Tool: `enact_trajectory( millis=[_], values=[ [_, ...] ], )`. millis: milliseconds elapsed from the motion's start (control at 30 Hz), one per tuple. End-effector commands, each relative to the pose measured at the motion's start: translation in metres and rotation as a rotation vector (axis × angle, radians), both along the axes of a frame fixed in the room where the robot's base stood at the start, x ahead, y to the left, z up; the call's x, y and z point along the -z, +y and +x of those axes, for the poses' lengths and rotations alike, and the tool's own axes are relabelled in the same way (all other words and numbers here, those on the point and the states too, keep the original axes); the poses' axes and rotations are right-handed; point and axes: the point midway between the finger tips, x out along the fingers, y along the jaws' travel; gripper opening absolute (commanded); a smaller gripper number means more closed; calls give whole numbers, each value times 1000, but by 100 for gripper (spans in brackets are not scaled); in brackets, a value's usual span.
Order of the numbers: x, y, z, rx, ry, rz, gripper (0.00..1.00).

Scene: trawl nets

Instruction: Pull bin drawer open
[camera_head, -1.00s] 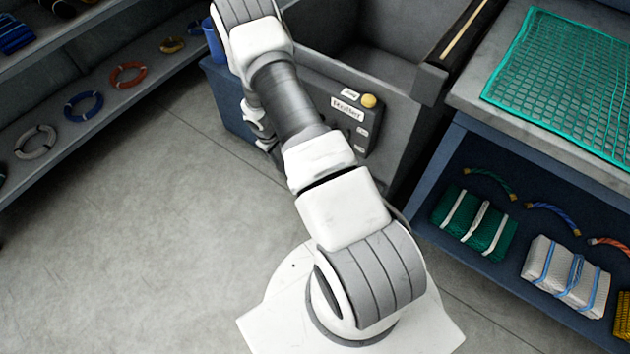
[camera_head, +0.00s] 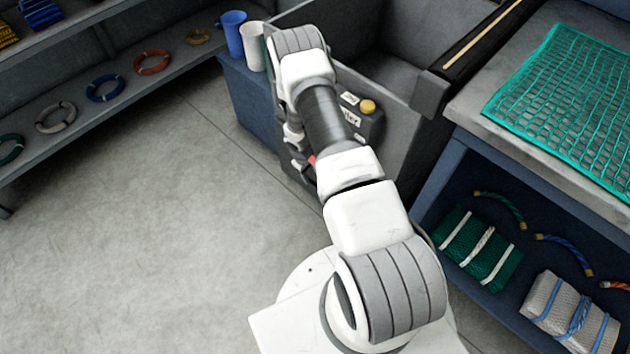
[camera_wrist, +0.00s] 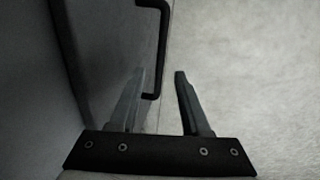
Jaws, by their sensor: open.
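In the wrist view, a black bar handle (camera_wrist: 165,35) stands off a dark grey panel (camera_wrist: 105,45), which I take to be the bin drawer's front. My gripper (camera_wrist: 160,73) is open, its two fingers apart with nothing clamped. The handle's near end shows between the fingertips in the picture; I cannot tell whether it lies at their depth or beyond. No contact is visible. In the head view, my arm hides the gripper, the handle and much of the front of the grey unit.
The grey unit carries a control box with a yellow button (camera_head: 367,106). A blue cup (camera_head: 233,34) and a white cup (camera_head: 252,46) stand at its left. The workbench with a green net (camera_head: 570,95) bounds the right. Open floor (camera_head: 150,230) lies left, below the ring shelf.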

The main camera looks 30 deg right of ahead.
Motion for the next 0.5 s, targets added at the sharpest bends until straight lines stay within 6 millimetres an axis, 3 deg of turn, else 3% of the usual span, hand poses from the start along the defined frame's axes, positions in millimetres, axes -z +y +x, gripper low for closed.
enact_trajectory(
  millis=[33, 200, 500],
  values=[
    [13, -2, 0, 1, 1, 1, 47],
    [39, -6, 2, 2, 1, 1, 47],
    [53, -9, 3, 1, 0, 1, 47]
  ],
)
